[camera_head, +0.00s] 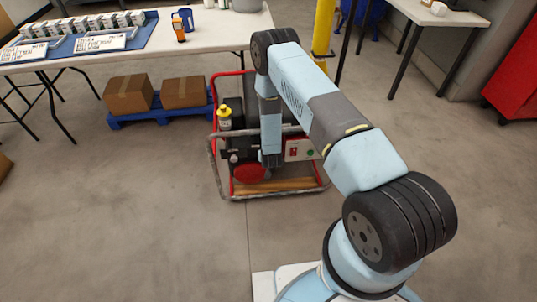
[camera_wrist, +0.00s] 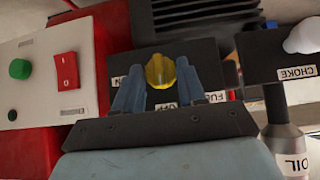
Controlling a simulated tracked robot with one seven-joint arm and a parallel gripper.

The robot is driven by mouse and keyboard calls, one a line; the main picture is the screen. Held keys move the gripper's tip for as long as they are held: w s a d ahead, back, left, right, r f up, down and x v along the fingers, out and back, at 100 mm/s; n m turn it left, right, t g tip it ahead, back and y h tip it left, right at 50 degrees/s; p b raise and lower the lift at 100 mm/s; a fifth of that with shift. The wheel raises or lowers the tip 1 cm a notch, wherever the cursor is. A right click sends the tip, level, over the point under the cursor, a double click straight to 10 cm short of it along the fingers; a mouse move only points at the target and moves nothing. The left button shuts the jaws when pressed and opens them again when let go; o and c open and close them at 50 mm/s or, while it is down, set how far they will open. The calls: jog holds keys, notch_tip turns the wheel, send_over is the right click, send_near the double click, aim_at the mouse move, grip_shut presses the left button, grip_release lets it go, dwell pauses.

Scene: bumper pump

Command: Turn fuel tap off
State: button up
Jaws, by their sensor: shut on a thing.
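The fuel tap is a yellow knob (camera_wrist: 160,71) on a dark panel (camera_wrist: 210,52) of the pump unit in the wrist view. Upside-down labels beside it read ON, OFF and part of FUEL. My gripper (camera_wrist: 161,75) has its two blue-grey fingers on either side of the knob and is shut on it. The fingers partly cover the panel and labels, so the exact pointer direction is unclear. In the head view the pump (camera_head: 235,145) stands on the floor in a red and grey frame, and my arm hides the tap and gripper.
Beside the tap are a red engine switch (camera_wrist: 66,71), a green button (camera_wrist: 19,69), a choke panel (camera_wrist: 285,72) and an oil bottle (camera_wrist: 286,145). In the head view, a table (camera_head: 140,50) and boxes on a blue pallet (camera_head: 160,116) stand behind. Floor in front is clear.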

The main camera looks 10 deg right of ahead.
jog(key=shift+d, duration=0.1)
dwell(0.3)
jog(key=o, duration=1.1)
jog(key=shift+c, duration=0.2)
jog(key=v, duration=1.3)
jog(key=shift+s+r, duration=0.25)
